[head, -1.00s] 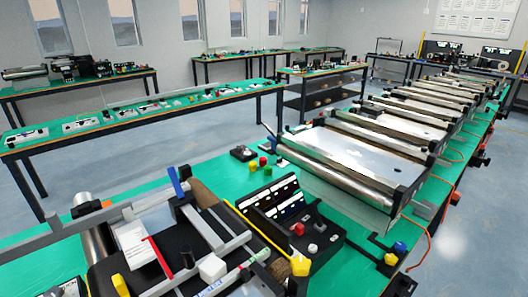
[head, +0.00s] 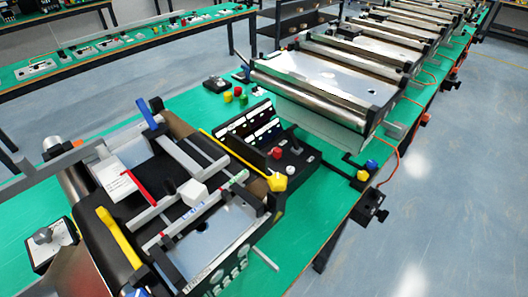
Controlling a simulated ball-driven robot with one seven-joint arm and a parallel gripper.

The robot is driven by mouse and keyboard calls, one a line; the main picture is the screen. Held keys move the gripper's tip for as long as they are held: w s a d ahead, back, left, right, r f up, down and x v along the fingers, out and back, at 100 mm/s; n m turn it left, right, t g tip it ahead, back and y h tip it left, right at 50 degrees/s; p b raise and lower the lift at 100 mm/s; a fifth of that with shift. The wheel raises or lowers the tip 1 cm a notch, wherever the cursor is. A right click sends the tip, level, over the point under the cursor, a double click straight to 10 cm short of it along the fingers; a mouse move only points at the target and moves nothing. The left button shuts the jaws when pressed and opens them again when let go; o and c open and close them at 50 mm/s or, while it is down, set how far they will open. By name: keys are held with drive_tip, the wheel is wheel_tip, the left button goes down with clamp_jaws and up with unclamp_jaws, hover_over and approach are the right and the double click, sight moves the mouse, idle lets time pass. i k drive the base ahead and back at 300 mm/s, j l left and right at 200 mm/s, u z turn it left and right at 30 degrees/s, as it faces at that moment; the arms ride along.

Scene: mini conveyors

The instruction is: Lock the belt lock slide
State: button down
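The mini conveyor (head: 150,262) with a black belt stands at the lower left of the head view. I cannot tell for certain which of its parts is the belt lock slide. A white block (head: 193,193) sits by a pale rail (head: 208,204) that crosses the belt and bears small blue and green markings, too small to read. A yellow handle (head: 118,236) lies at the near left of the belt. A blue lever (head: 147,114) stands tilted at the far side. A red bar (head: 139,187) lies beside a white labelled box (head: 116,178). My gripper is not in view.
A control panel (head: 292,160) with red and white knobs stands right of the belt, near a yellow knob (head: 276,182). More conveyors (head: 320,80) run to the back right on the green table (head: 330,180). Open floor (head: 450,170) lies to the right.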

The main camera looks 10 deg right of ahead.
sight(276, 153)
drive_tip(key=i+l, duration=0.15)
drive_tip(key=l, duration=0.2)
drive_tip(key=i+l, duration=0.1)
drive_tip(key=l, duration=0.3)
drive_tip(key=i+l, duration=0.15)
drive_tip(key=l, duration=0.2)
drive_tip(key=i+l, duration=0.15)
drive_tip(key=l, duration=0.2)
drive_tip(key=u, duration=0.05)
